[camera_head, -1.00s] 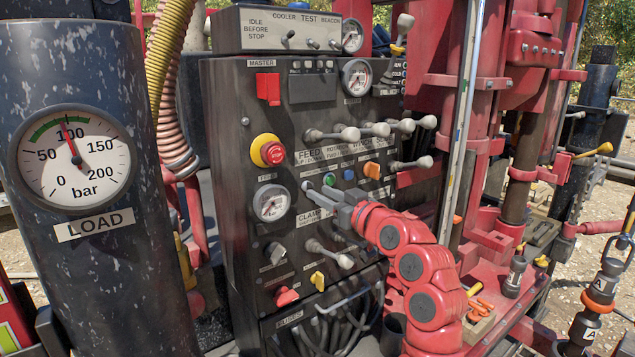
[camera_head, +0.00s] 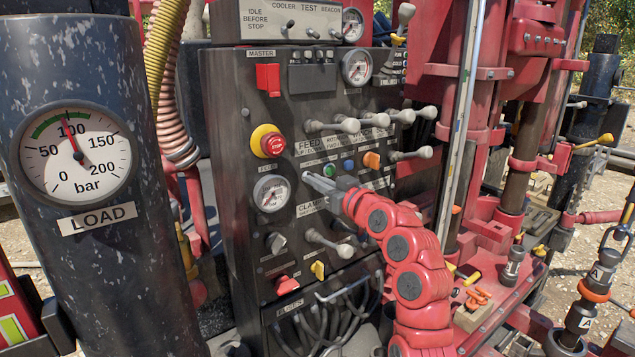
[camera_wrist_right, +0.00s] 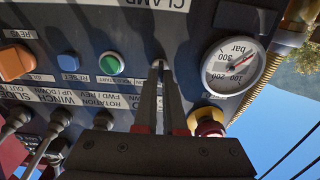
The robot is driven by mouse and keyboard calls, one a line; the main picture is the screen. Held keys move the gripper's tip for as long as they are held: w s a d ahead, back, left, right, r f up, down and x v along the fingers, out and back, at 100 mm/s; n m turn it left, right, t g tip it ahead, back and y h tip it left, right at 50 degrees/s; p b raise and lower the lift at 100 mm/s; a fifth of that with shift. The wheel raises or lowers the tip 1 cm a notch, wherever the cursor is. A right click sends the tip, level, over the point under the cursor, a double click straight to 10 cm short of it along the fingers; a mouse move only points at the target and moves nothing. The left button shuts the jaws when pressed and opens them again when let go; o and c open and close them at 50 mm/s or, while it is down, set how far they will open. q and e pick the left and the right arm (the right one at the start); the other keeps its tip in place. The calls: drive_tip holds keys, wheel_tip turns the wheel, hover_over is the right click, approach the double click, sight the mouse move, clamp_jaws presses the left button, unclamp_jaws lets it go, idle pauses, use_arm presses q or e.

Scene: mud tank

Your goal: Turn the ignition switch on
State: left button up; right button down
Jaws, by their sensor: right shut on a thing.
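The small silver ignition switch (camera_wrist_right: 159,62) sits on the dark control panel (camera_head: 235,125), between the pressure gauge and the green button. In the right wrist view only its tip shows between my fingertips. My right gripper (camera_head: 307,177) reaches the panel from the lower right, and its fingers are closed on the switch. It also shows in the right wrist view (camera_wrist_right: 159,70), where the panel appears upside down. The fingers hide most of the switch, so its turn angle cannot be read. My left gripper is not in view.
The green button (camera_head: 329,170), blue button (camera_head: 348,166) and orange switch (camera_head: 372,160) lie just right of my fingers. The red emergency stop (camera_head: 272,145) is above left, a gauge (camera_head: 271,194) below left. Several levers (camera_head: 350,125) stick out above. A clamp lever (camera_head: 330,243) sits below.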

drive_tip(key=shift+m, duration=0.4)
drive_tip(key=shift+d+m+p, duration=0.1)
drive_tip(key=shift+m+p, duration=1.05)
drive_tip(key=shift+m, duration=4.45)
drive_tip(key=c, duration=1)
unclamp_jaws()
drive_tip(key=shift+w, duration=0.1)
drive_tip(key=shift+f, duration=0.1)
